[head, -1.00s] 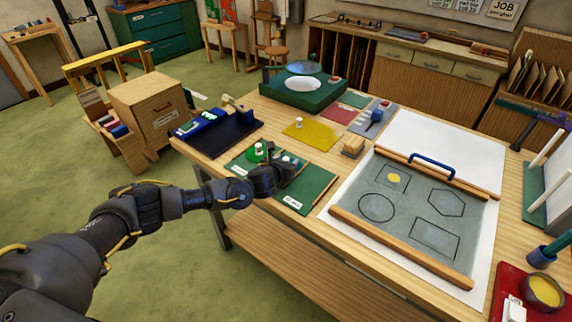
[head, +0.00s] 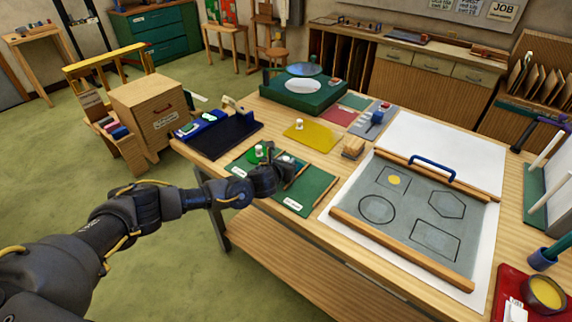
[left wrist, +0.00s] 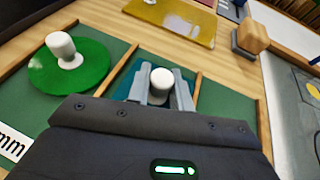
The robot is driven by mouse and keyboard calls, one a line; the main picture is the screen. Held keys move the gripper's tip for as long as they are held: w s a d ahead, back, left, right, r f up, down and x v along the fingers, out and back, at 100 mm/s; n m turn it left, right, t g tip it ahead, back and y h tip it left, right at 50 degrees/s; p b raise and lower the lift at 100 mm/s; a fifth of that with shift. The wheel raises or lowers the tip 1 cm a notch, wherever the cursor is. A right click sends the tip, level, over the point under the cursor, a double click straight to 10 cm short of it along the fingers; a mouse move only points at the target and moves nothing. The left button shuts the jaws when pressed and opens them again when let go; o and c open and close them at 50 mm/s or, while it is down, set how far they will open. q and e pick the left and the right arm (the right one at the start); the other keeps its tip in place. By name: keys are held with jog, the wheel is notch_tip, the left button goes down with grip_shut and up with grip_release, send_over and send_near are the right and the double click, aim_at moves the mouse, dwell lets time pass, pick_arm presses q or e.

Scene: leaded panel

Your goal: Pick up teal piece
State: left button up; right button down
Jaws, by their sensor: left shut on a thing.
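The teal piece (left wrist: 124,86) lies in the middle section of a green divided tray (left wrist: 113,51), with a white knob (left wrist: 184,89) standing up from it. My left gripper (left wrist: 161,87) is shut on this knob, a finger on either side. In the head view, my left gripper (head: 284,168) is over the tray (head: 317,187), and its hand hides most of the teal piece. I cannot tell whether the piece is clear of the tray floor. My right gripper is not in view.
A green round piece (left wrist: 82,72) with a white knob is in the tray section on the left. A yellow sheet (head: 314,136) and a wooden block (head: 352,150) lie beyond the tray. A grey panel with drawn outlines (head: 405,215) lies to the right between wooden bars.

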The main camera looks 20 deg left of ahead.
pick_arm(q)
notch_tip(320, 180, up, 3)
jog(key=shift+f, duration=0.1)
jog(key=a+r+b+v, duration=0.1)
jog(key=v, duration=0.7)
jog(key=w+a+r+b+v, duration=0.1)
jog(key=r+v, duration=0.1)
jog(key=v, duration=0.6)
jog(key=shift+r+b, duration=0.2)
jog(key=shift+b, duration=0.1)
jog(key=shift+a+f, duration=0.1)
jog(key=shift+a, duration=0.05)
